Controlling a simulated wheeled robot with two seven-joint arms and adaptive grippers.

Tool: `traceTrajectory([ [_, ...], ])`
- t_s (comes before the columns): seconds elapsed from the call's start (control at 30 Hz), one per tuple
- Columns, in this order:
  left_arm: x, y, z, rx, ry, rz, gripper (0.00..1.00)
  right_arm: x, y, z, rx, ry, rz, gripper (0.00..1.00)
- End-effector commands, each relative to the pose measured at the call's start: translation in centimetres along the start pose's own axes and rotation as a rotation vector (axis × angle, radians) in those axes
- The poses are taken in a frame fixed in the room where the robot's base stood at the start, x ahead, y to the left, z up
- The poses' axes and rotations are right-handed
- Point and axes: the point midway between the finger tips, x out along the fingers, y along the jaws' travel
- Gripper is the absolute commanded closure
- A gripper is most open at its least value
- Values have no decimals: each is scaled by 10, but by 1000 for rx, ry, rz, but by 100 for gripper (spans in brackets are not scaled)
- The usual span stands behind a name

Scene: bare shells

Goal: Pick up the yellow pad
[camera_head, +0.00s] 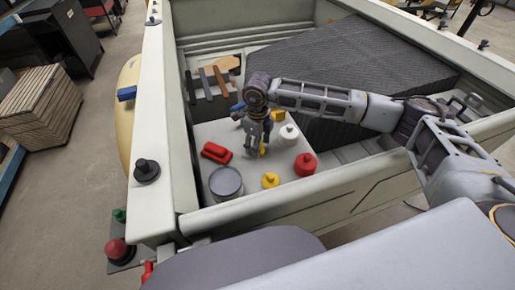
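My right arm comes in from the right, and its gripper (257,148) points down over the light board in the truck bed. A small yellow piece (263,150) shows right beside the fingers, partly hidden by them. Another yellow block (279,115) sits just behind the gripper to the right. I cannot tell which of these is the pad. The fingers are small and overlapped, so whether they are open or shut on something is unclear. My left gripper is not in view.
On the light board (203,135) stand a red object (216,153), a grey can (226,183), a yellow bottle (270,181), a red bottle (305,164) and a white bottle (289,134). Dark tools lie behind. The bed's pale walls (300,202) surround everything.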

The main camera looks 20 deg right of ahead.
Motion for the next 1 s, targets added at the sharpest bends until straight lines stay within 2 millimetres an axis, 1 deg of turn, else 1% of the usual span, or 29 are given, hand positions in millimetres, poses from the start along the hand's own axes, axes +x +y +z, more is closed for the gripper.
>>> traceTrajectory([
  [0.03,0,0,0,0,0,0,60,0,0,0,0,0,0,42],
  [0.07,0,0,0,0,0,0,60,0,0,0,0,0,0,44],
  [0.3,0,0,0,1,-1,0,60,0,0,0,0,0,0,75],
  [0.4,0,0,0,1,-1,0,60,0,0,0,0,0,0,86],
  [0.43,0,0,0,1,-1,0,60,0,0,0,0,0,0,86],
  [0.47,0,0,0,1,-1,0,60,0,0,0,0,0,0,89],
  [0.73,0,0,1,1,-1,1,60,-2,0,0,0,0,0,89],
  [0.77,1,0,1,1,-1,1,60,-2,0,0,0,0,0,93],
  [0.8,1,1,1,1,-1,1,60,-4,0,0,0,0,0,97],
  [0.87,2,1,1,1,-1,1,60,-7,0,0,0,-1,-1,100],
  [1.0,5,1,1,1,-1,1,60,-20,0,1,-1,-3,-2,100],
])
